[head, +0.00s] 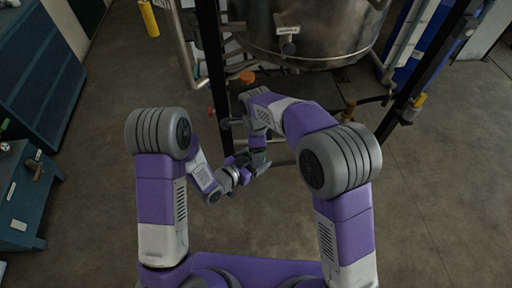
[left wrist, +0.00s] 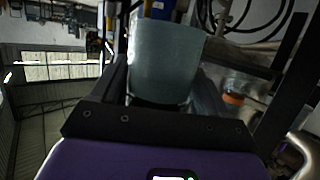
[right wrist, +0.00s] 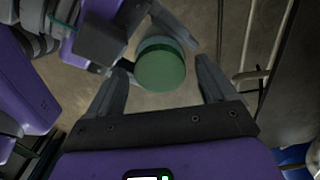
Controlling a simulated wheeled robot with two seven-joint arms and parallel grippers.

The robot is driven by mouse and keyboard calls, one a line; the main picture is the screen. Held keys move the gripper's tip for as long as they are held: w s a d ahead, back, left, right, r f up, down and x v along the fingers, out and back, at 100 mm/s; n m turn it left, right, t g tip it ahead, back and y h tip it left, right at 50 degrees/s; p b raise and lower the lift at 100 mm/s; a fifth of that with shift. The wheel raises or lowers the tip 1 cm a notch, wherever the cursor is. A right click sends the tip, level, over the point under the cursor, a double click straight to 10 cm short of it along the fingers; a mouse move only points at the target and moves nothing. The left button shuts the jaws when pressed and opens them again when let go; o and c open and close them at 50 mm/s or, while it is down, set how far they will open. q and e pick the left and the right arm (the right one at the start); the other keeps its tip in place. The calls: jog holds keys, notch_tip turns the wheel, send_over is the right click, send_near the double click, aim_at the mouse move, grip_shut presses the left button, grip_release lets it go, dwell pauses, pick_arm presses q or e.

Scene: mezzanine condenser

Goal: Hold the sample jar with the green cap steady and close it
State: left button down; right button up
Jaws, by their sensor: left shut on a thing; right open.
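The sample jar's pale grey-teal body (left wrist: 166,60) stands large between my left fingers in the left wrist view. My left gripper (head: 252,168) is shut on it, low in the middle of the head view. The green cap (right wrist: 161,70) faces the right wrist camera, with a paler rim of the jar (right wrist: 158,43) just behind it. I cannot tell how tightly the cap sits. My right gripper (right wrist: 162,85) is open, with one finger on each side of the cap and a visible gap. In the head view the jar is too small and covered to make out.
A large steel vessel (head: 305,35) on a dark frame stands ahead of my grippers, with an orange knob (head: 247,77) near it. A blue-green cabinet (head: 40,75) and a bench (head: 25,195) stand at the left. The concrete floor at right is clear.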

jog(key=shift+r, duration=2.25)
jog(key=shift+c, duration=0.4)
